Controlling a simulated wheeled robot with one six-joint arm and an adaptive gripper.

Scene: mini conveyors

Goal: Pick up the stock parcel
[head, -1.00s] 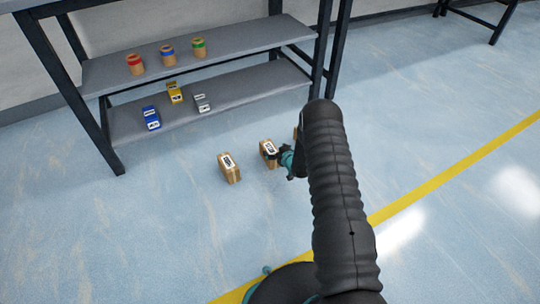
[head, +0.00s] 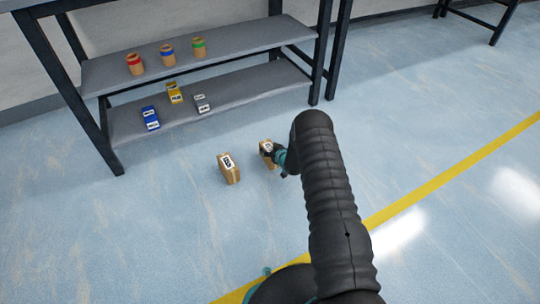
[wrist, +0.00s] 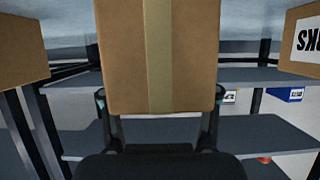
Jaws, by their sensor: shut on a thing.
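My gripper (head: 277,155) is at the right side of a brown parcel (head: 266,153) on the floor area before the shelf rack. In the wrist view my gripper (wrist: 158,98) is shut on this parcel (wrist: 190,55), its fingers at either side. A lighter tape strip runs down the parcel's middle. Its white label shows in the head view, too small to read, so I cannot confirm it is the stock parcel. I cannot tell whether it is off the floor.
Another brown parcel (head: 229,170) stands on the floor to the left; it shows at the right in the wrist view (wrist: 291,67). A further box (wrist: 22,52) is at the wrist view's left. The rack's lower shelf (head: 240,95) holds small boxes. A yellow line (head: 450,173) crosses the floor.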

